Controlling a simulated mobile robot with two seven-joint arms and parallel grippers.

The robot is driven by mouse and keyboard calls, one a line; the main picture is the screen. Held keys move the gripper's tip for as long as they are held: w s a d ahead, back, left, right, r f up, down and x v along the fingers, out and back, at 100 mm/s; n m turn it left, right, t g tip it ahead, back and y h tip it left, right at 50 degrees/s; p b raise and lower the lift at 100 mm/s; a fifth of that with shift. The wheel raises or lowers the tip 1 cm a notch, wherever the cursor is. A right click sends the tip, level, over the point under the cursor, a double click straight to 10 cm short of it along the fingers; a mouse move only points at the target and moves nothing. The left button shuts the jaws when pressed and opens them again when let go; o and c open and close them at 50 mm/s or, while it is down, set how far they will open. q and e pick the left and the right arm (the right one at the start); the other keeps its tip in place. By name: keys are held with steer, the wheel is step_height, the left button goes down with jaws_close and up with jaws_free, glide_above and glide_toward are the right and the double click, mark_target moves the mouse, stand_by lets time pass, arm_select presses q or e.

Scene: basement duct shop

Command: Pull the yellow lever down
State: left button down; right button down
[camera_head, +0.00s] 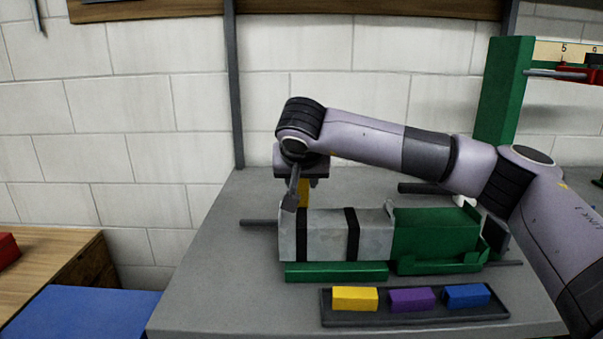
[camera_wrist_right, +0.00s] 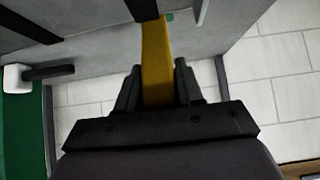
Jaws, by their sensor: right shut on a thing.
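The yellow lever (camera_head: 303,194) stands upright at the left end of a grey and green machine (camera_head: 437,232) on the bench; only a short part shows below my right gripper. My right gripper (camera_head: 303,182) points down over it and is shut on it. In the right wrist view the yellow lever (camera_wrist_right: 157,55) runs between the two dark fingers of the gripper (camera_wrist_right: 157,78). My left gripper is in neither view.
A dark tray (camera_head: 415,318) with a yellow block (camera_head: 355,298), a purple block (camera_head: 412,299) and a blue block (camera_head: 466,295) lies in front of the machine. A rod (camera_head: 258,223) sticks out left of it. The grey bench top (camera_head: 205,275) is clear at left.

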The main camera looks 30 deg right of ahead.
steer(key=shift+s+a+f, duration=0.3)
steer(key=shift+s+a, duration=0.2)
steer(key=shift+s, duration=0.2)
steer(key=c, duration=0.8)
jaws_free()
steer(key=shift+s+r, duration=0.1)
steer(key=shift+v, duration=3.55)
